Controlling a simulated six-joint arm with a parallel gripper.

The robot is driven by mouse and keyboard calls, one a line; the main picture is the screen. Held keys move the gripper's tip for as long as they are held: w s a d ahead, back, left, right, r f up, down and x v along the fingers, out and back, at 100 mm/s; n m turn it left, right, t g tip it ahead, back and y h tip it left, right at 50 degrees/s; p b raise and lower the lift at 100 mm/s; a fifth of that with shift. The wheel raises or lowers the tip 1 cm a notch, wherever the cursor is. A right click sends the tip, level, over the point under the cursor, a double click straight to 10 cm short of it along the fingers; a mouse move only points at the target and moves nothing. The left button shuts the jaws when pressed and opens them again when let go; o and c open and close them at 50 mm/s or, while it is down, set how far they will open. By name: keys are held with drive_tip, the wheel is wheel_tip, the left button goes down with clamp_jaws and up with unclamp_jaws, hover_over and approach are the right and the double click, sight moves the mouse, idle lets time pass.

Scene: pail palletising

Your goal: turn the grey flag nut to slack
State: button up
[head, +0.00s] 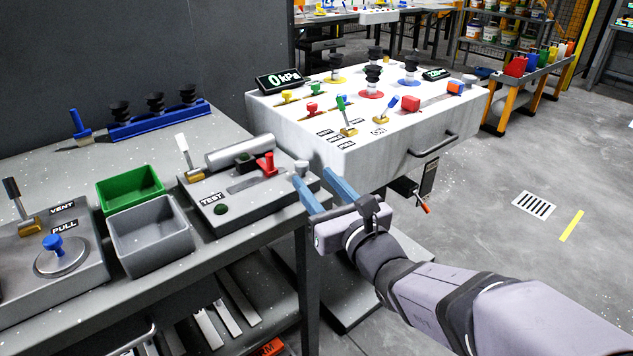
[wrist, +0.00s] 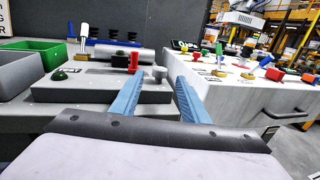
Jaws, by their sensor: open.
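A small grey round-topped piece (head: 301,168) stands at the right end of the grey test block (head: 228,196); I take it for the grey flag nut. In the wrist view the grey nut (wrist: 159,74) shows upright between and beyond my fingertips. Its flag cannot be made out, so its turn position is unclear. My gripper (head: 312,175) has two blue fingers, apart and empty, close to the block's right end. In the wrist view my gripper (wrist: 159,84) points at the nut; I cannot tell whether a finger touches it.
A red flag-like piece (head: 267,164) and a white-handled lever (head: 187,158) are on the same block. Green (head: 130,187) and grey (head: 150,240) bins stand left. A white console (head: 370,150) with several knobs and a 0 kPa display (head: 280,79) stands right.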

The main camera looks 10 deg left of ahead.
sight(307, 168)
drive_tip(key=w+n+y+p, duration=0.1)
drive_tip(key=w+r+g+p, duration=0.1)
drive_tip(key=p, duration=0.1)
drive_tip(key=shift+w+d+r+n+y, duration=0.15)
drive_tip(key=shift+d+r+n+y, duration=0.15)
drive_tip(key=shift+n+y, duration=0.1)
drive_tip(key=shift+w+d+n+g+y+p, duration=0.15)
drive_tip(key=shift+w+n+g+y+p, duration=0.2)
drive_tip(key=shift+p, duration=0.5)
drive_tip(key=shift+s+d+f+n+g+y+p, duration=0.1)
drive_tip(key=shift+d+f+n+g+y+p, duration=0.1)
drive_tip(key=shift+n+g+y+p, duration=0.25)
drive_tip(key=shift+s+d+f+n+g+y+p, duration=0.4)
drive_tip(key=shift+f+n+g+y+p, duration=0.2)
drive_tip(key=shift+g+y, duration=0.3)
drive_tip(key=shift+x, duration=3.7)
drive_tip(key=shift+f, duration=0.1)
drive_tip(key=shift+c, duration=0.2)
drive_tip(key=c, duration=1)
